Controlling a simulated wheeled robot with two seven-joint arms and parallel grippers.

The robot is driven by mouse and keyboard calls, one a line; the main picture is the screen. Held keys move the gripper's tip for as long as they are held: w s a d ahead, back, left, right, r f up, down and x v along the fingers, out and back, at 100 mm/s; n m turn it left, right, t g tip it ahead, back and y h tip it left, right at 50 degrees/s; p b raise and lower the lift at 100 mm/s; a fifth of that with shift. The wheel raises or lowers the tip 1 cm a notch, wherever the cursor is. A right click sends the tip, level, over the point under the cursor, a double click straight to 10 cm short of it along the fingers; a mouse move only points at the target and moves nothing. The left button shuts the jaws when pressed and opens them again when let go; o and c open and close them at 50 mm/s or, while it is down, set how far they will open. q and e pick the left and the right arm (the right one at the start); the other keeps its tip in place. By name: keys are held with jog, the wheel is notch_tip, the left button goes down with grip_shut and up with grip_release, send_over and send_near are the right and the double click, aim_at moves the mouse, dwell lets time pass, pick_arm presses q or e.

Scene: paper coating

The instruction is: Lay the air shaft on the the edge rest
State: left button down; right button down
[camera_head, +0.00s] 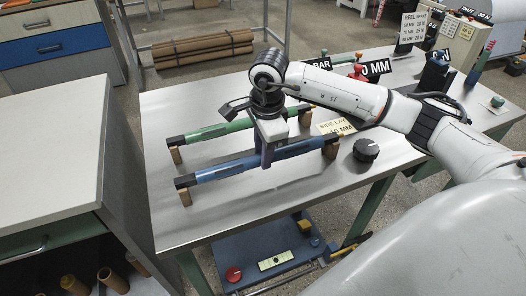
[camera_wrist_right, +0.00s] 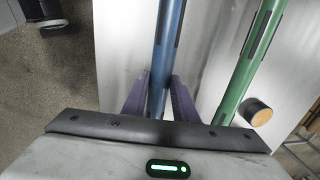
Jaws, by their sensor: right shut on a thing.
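A blue shaft (camera_head: 240,163) with black ends and long dark inset strips lies across the front of the steel table. Its ends are at a pair of small brown rest blocks (camera_head: 185,198); I cannot tell if it bears on them. A similar green shaft (camera_head: 215,130) lies behind it, roughly parallel, on its own brown blocks. My right gripper (camera_head: 267,158) points down, shut around the blue shaft near its middle. In the right wrist view the purple fingers (camera_wrist_right: 158,95) stand on both sides of the blue shaft (camera_wrist_right: 168,45). My left gripper is not in view.
The steel table (camera_head: 220,222) is bare at its front. A black knob (camera_head: 366,150) and a yellow label (camera_head: 337,127) are right of the shafts. A white-topped cabinet (camera_head: 50,150) stands left. A blue platform (camera_head: 265,250) is below the front edge.

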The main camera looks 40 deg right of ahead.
jog(key=c, duration=1.4)
grip_release()
jog(key=shift+c, duration=0.2)
jog(key=shift+o, duration=0.5)
jog(key=shift+f, duration=0.1)
jog(key=shift+r, duration=1.05)
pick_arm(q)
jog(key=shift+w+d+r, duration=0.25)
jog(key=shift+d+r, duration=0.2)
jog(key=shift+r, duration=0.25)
pick_arm(e)
notch_tip(320, 180, up, 8)
jog(key=s, duration=0.1)
jog(key=shift+a+r, duration=0.15)
jog(key=shift+r, duration=0.05)
jog(key=shift+s, duration=0.15)
